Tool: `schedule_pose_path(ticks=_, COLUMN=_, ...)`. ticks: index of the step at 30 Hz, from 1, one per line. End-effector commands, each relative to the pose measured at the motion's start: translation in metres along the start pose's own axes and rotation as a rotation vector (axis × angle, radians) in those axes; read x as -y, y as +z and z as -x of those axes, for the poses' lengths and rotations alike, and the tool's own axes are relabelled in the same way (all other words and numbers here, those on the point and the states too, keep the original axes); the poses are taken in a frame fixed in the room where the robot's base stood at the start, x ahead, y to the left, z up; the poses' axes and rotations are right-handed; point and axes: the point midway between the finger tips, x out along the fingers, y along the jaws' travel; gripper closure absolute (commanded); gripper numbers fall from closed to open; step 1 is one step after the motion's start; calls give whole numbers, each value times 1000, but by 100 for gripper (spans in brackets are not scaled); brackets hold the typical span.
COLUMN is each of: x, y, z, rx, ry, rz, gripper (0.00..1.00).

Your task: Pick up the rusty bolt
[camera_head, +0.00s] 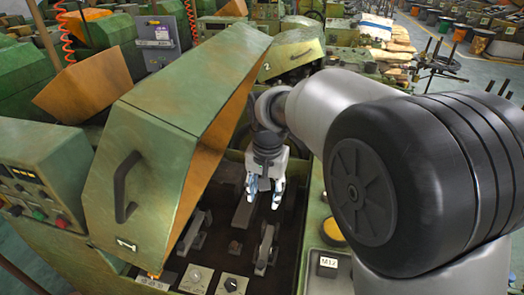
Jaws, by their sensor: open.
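My gripper (264,196) points down into the open bay of the green machine (147,140) marked 1. Its two fingers are apart, and I see nothing between them. A small reddish-brown object (235,246) lies on the dark floor of the bay, below and a little left of the fingers. It looks like the rusty bolt, but it is too small and dark to be certain. The gripper is above it and not touching it.
The raised green cover with a black handle (126,187) stands left of the gripper. Metal brackets (266,247) rise from the bay floor around the small object. Knobs (231,285) line the front edge. A yellow button (333,231) is on the right. My arm hides part of the right side.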

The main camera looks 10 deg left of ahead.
Motion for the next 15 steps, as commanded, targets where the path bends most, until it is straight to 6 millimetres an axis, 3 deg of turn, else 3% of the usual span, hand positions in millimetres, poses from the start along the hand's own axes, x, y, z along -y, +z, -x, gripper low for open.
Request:
schedule_pose_path(ticks=1, x=22, y=-2, z=-26, rx=25, ry=14, rz=-3, gripper=58)
schedule_pose_path(ticks=6, x=73, y=0, z=-89, rx=66, ry=43, rz=-38, gripper=58)
schedule_pose_path(ticks=10, x=93, y=4, z=-118, rx=82, ry=58, rz=-54, gripper=58)
schedule_pose_path(ticks=15, x=100, y=9, z=-142, rx=90, ry=66, rz=-62, gripper=58)
